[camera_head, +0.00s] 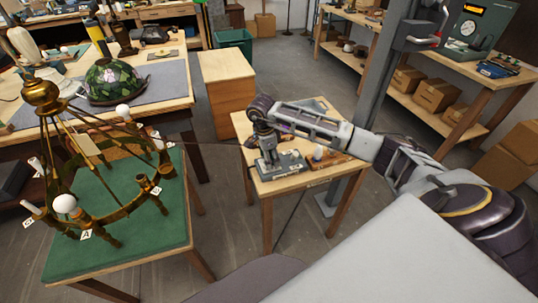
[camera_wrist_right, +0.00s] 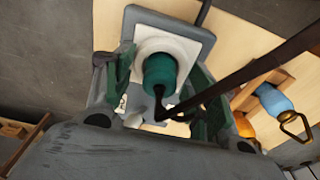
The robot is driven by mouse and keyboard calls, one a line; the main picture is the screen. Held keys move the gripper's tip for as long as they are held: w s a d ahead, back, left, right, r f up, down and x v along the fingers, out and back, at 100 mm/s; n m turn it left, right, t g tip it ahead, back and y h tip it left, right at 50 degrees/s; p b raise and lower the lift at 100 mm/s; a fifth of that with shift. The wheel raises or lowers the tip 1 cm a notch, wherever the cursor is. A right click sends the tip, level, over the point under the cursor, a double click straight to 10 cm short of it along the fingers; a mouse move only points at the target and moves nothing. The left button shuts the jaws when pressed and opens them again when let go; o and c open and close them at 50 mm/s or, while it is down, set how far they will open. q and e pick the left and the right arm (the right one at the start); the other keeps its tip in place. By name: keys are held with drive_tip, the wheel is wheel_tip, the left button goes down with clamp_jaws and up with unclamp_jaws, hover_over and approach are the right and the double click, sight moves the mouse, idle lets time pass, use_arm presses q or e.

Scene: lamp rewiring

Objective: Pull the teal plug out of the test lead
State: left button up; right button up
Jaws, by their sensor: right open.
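The teal plug (camera_wrist_right: 160,72) sits in a round white socket (camera_wrist_right: 160,45) on a grey block (camera_wrist_right: 190,32), likely the test lead's end, in the right wrist view. A dark cable runs from the plug to the upper right. My right gripper (camera_wrist_right: 162,88) is open, with its green-padded fingers on either side of the plug; I cannot tell if they touch it. In the head view my right gripper (camera_head: 265,145) points down over the grey block (camera_head: 288,163) on a small wooden table, and hides the plug. My left gripper is in neither view.
A wooden rack (camera_wrist_right: 245,103) with a blue-handled tool (camera_wrist_right: 272,99) and an orange one (camera_wrist_right: 243,125) lies beside the block. A brass chandelier (camera_head: 100,215) stands on a green-topped table (camera_head: 150,245) at left. A thin cable stretches from there towards the small table (camera_head: 285,186).

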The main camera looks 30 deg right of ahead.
sight(271, 155)
drive_tip(key=c, duration=1.1)
drive_tip(key=shift+r, duration=0.4)
drive_tip(key=shift+r+p, duration=0.5)
drive_tip(key=shift+r, duration=0.2)
drive_tip(key=shift+r+p, duration=0.65)
drive_tip(key=shift+r, duration=0.6)
